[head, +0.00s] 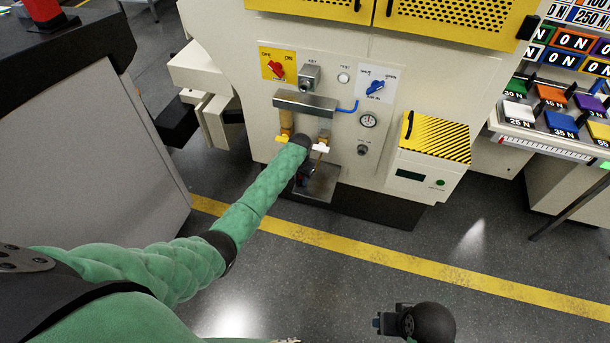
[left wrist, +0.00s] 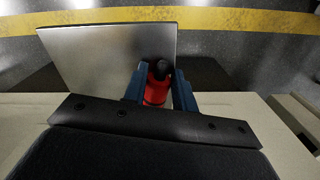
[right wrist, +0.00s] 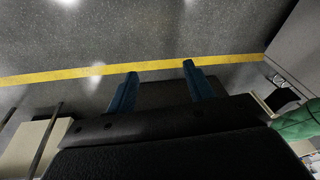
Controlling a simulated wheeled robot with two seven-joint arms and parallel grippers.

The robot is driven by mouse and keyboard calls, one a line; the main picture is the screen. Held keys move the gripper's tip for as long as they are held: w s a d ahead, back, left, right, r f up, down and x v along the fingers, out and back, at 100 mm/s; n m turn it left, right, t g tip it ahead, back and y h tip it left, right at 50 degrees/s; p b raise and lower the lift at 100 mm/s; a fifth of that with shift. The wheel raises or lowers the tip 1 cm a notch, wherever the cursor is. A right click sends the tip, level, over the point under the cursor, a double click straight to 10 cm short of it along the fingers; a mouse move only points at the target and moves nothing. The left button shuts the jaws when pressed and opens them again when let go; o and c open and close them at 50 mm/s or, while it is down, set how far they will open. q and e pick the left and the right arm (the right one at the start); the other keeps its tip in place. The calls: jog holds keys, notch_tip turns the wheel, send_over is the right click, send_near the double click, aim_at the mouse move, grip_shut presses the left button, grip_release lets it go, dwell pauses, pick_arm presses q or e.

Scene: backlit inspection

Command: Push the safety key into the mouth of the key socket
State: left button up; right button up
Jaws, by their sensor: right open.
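The key socket (head: 310,77) is a grey metal block under the word KEY on the machine's cream front panel. My left gripper (head: 303,177) is low at the machine, below and slightly left of the socket, and largely hidden by my wrist. In the left wrist view, its blue fingers (left wrist: 160,82) are closed on both sides of a red piece with a dark end, which I take to be the safety key (left wrist: 156,92). My right gripper (right wrist: 160,70) is open and empty above the floor, away from the machine.
A metal plate (left wrist: 90,55) lies under the left gripper. A red knob (head: 277,70) and a blue knob (head: 375,87) flank the socket. A striped yellow box (head: 436,137) stands right.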

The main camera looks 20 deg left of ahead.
aim_at(300, 180)
pick_arm(q)
jog(key=shift+c, duration=0.4)
pick_arm(e)
jog(key=shift+d, duration=0.15)
pick_arm(q)
jog(key=shift+r, duration=0.6)
notch_tip(300, 180, up, 9)
jog(key=shift+b, duration=0.4)
pick_arm(e)
jog(key=shift+w+a+f, duration=0.2)
jog(key=shift+a+f, duration=0.45)
jog(key=shift+f, duration=0.05)
